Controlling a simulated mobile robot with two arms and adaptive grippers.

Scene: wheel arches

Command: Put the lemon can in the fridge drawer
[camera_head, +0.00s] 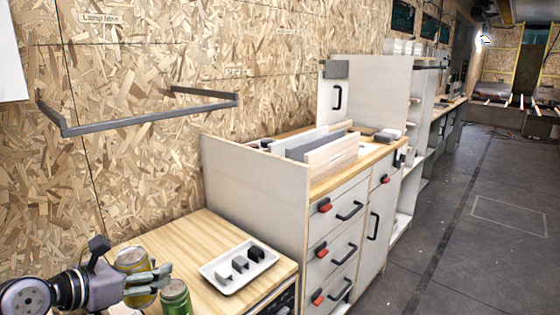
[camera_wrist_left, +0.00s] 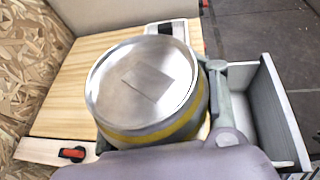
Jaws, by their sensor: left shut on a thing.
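The lemon can, a yellow can with a silver lid (camera_head: 133,258), is gripped in my left gripper (camera_head: 150,278) above the wooden counter at the lower left. In the left wrist view the can (camera_wrist_left: 145,85) fills the middle, lid toward the camera, with a grey finger against its right side. An open grey drawer (camera_wrist_left: 283,112) shows at the right of the left wrist view, beyond the counter edge; I take it to be the fridge drawer. The can is not in it. My right gripper is out of view.
A green can (camera_head: 175,298) is close beside the left gripper. A white tray (camera_head: 215,275) with grey and black blocks lies on the wooden counter (camera_head: 190,235). A taller drawer cabinet (camera_head: 250,185) stands beyond. A grey metal rail (camera_head: 150,117) juts from the wall.

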